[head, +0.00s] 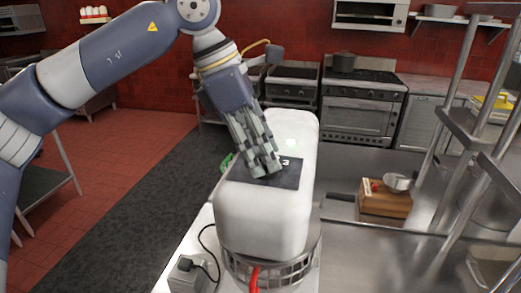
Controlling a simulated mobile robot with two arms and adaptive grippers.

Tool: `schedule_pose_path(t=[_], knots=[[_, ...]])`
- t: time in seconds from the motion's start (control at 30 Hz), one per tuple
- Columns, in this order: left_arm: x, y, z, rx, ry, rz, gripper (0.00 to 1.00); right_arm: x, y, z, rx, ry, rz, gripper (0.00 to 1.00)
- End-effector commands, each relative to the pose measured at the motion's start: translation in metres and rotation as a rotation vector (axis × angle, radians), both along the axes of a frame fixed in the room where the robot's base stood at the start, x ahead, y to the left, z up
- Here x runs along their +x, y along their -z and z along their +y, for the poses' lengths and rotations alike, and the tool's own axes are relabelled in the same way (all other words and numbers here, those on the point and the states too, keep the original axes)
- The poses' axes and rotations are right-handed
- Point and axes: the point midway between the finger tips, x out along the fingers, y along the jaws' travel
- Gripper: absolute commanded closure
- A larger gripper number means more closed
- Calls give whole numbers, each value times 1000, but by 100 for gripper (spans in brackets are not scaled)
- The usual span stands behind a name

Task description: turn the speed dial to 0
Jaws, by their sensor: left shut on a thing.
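A large white mixer (262,215) stands on the counter in the middle of the head view. It has a dark control panel (287,176) on its near top, with a small light mark that may be a digit. My left gripper (266,172) reaches down from the upper left, and its fingertips are at the panel. It is shut on the speed dial, which the fingers hide, so I cannot read the dial's setting. My right gripper is not in view.
A wire guard (268,270) and a red part (254,279) sit below the mixer. A power outlet box (188,276) with a cable is at the lower left. A wooden box (385,199) with a metal bowl (397,182) stands to the right. Metal shelf posts rise farther right.

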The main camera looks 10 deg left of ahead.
Motion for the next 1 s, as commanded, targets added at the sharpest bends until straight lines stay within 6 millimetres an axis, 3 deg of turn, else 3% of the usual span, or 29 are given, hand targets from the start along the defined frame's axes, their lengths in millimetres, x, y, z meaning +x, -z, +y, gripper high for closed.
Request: schedule_pose_path(t=[0.2, 0.4, 0.9, 0.93, 1.0], knots=[[-1, 7, -1, -1, -175, -5, 86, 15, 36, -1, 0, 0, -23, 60], [-2, 4, -1, 0, -357, -4, 86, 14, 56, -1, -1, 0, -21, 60], [-3, -1, -1, -1, -447, -1, 86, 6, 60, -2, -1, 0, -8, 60], [-3, -1, -1, -1, -447, -1, 57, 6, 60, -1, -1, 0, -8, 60], [-3, -1, -1, -1, -447, -1, 42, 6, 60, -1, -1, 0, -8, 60]])
